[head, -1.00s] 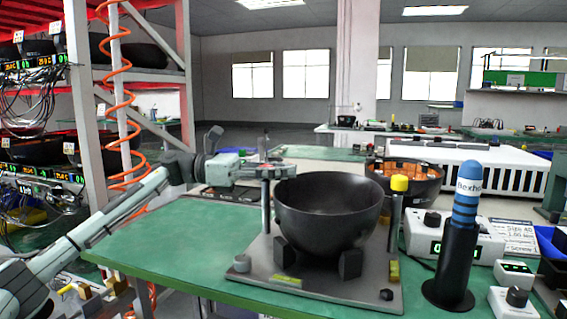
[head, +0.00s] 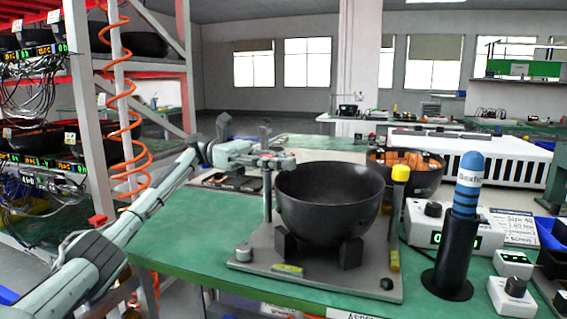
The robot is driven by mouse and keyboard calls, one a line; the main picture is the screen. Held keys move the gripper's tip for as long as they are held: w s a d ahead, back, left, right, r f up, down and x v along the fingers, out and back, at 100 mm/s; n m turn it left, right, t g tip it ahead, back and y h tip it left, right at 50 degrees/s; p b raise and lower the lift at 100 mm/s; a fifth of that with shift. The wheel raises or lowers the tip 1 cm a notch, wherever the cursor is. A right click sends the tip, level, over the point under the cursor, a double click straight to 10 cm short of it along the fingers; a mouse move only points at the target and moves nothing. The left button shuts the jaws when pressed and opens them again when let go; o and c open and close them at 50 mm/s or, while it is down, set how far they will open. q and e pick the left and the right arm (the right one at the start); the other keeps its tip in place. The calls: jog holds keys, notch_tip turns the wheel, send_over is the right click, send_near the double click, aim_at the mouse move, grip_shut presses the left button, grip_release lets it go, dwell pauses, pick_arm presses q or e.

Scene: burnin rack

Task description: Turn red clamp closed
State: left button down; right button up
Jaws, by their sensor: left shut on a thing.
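A black bowl (head: 330,200) sits on black blocks on a grey fixture plate (head: 330,284) on the green bench. A thin post (head: 267,202) stands at the plate's left side. My left gripper (head: 282,161) is at the top of this post, beside the bowl's left rim. It is shut on the clamp there, which the fingers mostly hide; little or no red shows, and the clamp's turn angle cannot be told. A second post with a yellow top (head: 401,173) stands right of the bowl. My right gripper is not in view.
Right of the fixture stand a black holder with a blue-banded cylinder (head: 468,180) and a meter box (head: 452,232). An orange-filled black bowl (head: 408,166) is behind. A rack (head: 88,90) with an orange coiled hose (head: 122,95) stands left. The bench's left part is clear.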

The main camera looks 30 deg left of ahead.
pick_arm(q)
jog(key=shift+r, duration=0.1)
jog(key=c, duration=1.4)
grip_release()
jog(key=shift+o, duration=0.4)
jog(key=shift+a, duration=0.1)
jog(key=a, duration=0.7)
jog(key=shift+s+a, duration=0.15)
jog(key=shift+a, duration=0.05)
